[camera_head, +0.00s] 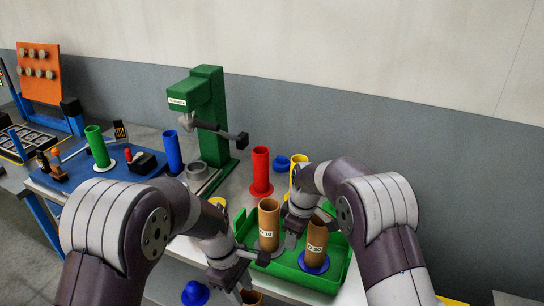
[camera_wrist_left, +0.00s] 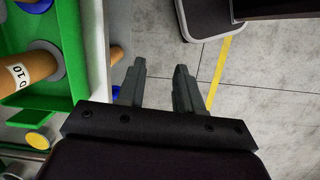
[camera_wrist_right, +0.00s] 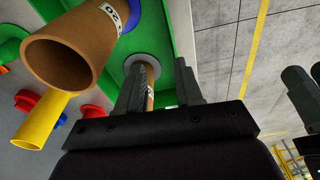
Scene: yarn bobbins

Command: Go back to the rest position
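Two brown bobbins stand upright in the green tray (camera_head: 302,275). One is labelled 10 (camera_head: 268,218) and has a grey base; the other is labelled 20 (camera_head: 317,234) and has a blue base. My right gripper (camera_head: 291,236) is between the two bobbins in the head view. In the right wrist view (camera_wrist_right: 160,85) its fingers are apart; a brown tube shows partly behind the left finger.
Another brown tube (camera_head: 252,297) shows below my left gripper, partly cut off. Red (camera_head: 261,170), yellow (camera_head: 298,173), blue (camera_head: 173,153) and green (camera_head: 97,146) tubes stand behind. A green machine (camera_head: 210,105) stands at the table's back. Floor lies beyond the tray's front.

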